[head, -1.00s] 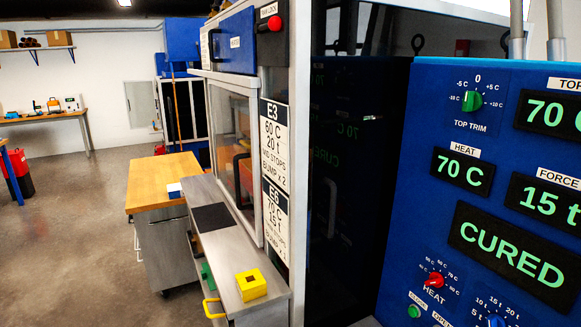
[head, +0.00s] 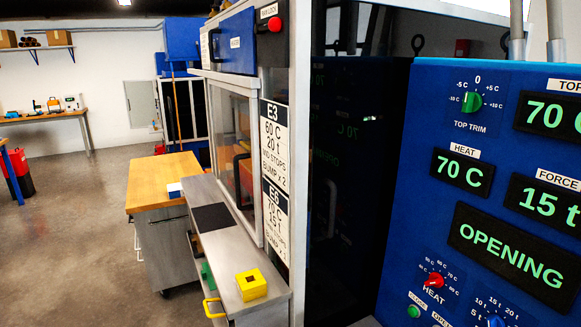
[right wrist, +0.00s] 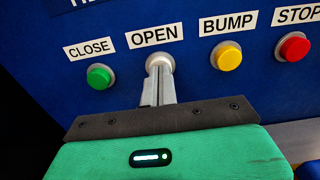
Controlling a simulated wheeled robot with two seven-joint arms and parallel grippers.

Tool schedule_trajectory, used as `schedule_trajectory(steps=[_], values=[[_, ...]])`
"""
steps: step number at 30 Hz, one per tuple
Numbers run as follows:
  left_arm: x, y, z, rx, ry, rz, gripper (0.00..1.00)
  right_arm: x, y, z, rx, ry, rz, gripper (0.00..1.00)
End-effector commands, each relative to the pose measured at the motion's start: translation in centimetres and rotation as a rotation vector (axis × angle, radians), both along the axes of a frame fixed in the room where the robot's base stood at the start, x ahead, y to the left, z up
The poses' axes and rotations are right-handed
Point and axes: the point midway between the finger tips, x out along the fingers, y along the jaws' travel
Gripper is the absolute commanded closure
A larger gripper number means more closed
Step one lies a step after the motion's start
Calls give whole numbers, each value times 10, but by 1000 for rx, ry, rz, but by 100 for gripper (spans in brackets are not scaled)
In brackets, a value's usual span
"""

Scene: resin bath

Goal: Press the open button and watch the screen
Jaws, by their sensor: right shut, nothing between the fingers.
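The screen (head: 510,256) on the blue control panel (head: 420,180) reads OPENING in green letters in the head view. The open button (right wrist: 160,60) is in the right wrist view under the OPEN label, with only its pale ring showing above my fingertips. My right gripper (right wrist: 159,76) is shut and empty, its fingertips over that button; the button's face is hidden behind them, and I cannot tell how far it is pressed. My left gripper is not in view.
Beside it are the green CLOSE button (right wrist: 99,77), yellow BUMP button (right wrist: 227,56) and red STOP button (right wrist: 293,47). Other displays read 70 C (head: 463,171) and 15 t (head: 540,200). A yellow block (head: 251,285) sits on the metal ledge at left.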

Motion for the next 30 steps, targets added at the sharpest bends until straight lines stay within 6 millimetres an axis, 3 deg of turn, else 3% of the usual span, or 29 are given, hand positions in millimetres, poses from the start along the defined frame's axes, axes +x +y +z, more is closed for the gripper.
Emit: schedule_trajectory(steps=[8,20,30], values=[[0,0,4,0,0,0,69,-3,7,1,-1,0,0,100],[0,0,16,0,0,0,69,-17,41,1,0,1,0,100],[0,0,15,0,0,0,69,-18,42,0,-1,0,0,100]])
